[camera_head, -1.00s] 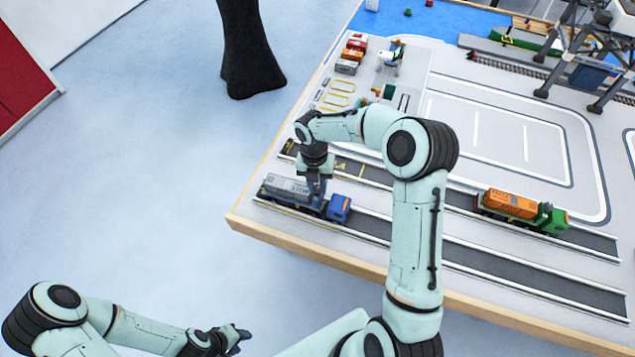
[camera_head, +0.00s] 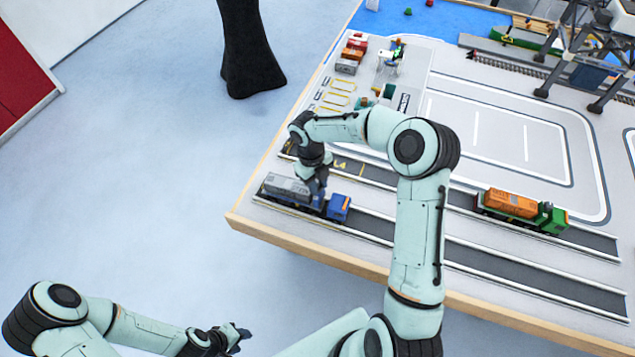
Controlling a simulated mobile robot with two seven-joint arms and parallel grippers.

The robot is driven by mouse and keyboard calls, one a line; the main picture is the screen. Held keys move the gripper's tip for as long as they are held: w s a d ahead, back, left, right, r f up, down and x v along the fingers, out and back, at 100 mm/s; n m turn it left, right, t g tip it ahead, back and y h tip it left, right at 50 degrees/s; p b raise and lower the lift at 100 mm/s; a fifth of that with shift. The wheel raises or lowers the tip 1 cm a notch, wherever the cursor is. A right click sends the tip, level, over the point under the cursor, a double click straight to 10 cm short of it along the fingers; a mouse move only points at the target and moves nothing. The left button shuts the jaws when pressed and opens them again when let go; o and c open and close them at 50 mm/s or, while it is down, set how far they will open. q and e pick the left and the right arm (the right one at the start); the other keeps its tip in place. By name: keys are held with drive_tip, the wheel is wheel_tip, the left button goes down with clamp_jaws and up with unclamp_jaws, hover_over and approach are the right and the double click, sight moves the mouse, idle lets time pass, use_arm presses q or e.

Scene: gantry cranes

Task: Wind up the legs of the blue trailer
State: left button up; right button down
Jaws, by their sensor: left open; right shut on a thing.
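The blue truck (camera_head: 338,208) stands on the near road strip, close to the left edge of the table. Behind its cab is the trailer with a grey container (camera_head: 286,188) on it. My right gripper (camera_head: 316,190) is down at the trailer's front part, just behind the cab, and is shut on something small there. The gripper hides that part, so the legs and their crank cannot be made out. My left gripper (camera_head: 240,336) is open and empty, off the table at the lower left.
An orange and green truck (camera_head: 522,208) stands on the farther road strip at the right. Small containers (camera_head: 352,54) stand in a row at the back left. A crane (camera_head: 590,50) is at the back right. The table's wooden edge (camera_head: 300,243) runs close in front of the blue truck.

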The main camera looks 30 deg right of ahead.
drive_tip(key=shift+n, duration=0.6)
drive_tip(key=c, duration=0.9)
unclamp_jaws()
drive_tip(key=shift+r, duration=0.1)
drive_tip(key=r, duration=0.4)
drive_tip(key=w+r, duration=0.1)
drive_tip(key=r, duration=0.3)
drive_tip(key=a+r, duration=0.1)
drive_tip(key=r, duration=0.4)
drive_tip(key=shift+w, duration=0.4)
